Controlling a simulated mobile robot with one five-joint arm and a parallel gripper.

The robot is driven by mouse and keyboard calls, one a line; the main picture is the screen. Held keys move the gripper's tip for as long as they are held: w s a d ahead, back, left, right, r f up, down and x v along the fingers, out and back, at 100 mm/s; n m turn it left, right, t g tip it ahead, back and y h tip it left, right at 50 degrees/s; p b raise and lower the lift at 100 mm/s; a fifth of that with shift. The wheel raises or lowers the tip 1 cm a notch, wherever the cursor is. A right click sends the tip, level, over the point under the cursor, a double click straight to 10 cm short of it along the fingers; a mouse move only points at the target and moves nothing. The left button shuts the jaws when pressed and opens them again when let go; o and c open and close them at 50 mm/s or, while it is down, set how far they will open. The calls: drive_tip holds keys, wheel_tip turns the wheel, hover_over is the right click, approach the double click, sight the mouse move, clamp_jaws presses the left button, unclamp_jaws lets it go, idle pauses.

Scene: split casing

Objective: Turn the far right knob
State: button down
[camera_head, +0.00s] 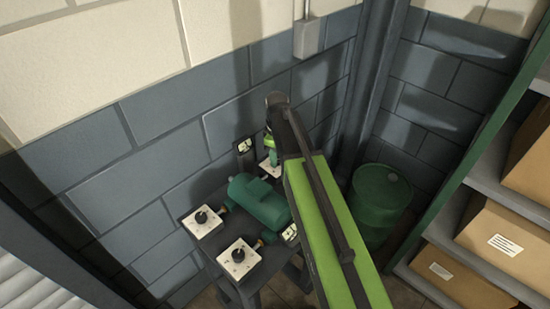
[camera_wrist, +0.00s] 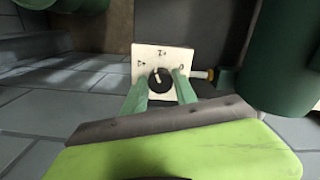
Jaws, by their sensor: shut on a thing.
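The far right knob is a round black dial with a pale pointer line on a white marked plate. In the wrist view the knob (camera_wrist: 161,79) sits between the two green fingertips of my gripper (camera_wrist: 161,88), which is shut on it. The pointer leans toward the upper right, and the plate (camera_wrist: 150,54) carries several dark marks. In the head view my gripper (camera_head: 271,150) comes down over this plate (camera_head: 270,168) at the table's far right, and the knob itself is hidden.
A green cylindrical casing (camera_head: 258,201) lies mid-table (camera_head: 222,239), close beside the plates. A block wall (camera_head: 165,150) stands behind. A green drum (camera_head: 381,200) and shelves with cardboard boxes (camera_head: 490,235) stand to the right. My arm covers the table's right side.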

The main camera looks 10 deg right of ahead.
drive_tip(key=n, duration=0.4)
drive_tip(key=shift+w+a+n, duration=0.1)
drive_tip(key=shift+a+n, duration=0.05)
drive_tip(key=shift+n, duration=0.15)
drive_tip(key=n, duration=0.4)
drive_tip(key=shift+n, duration=0.3)
drive_tip(key=n, duration=0.5)
drive_tip(key=shift+n, duration=2.2)
drive_tip(key=c, duration=1)
unclamp_jaws()
drive_tip(key=shift+o, duration=0.2)
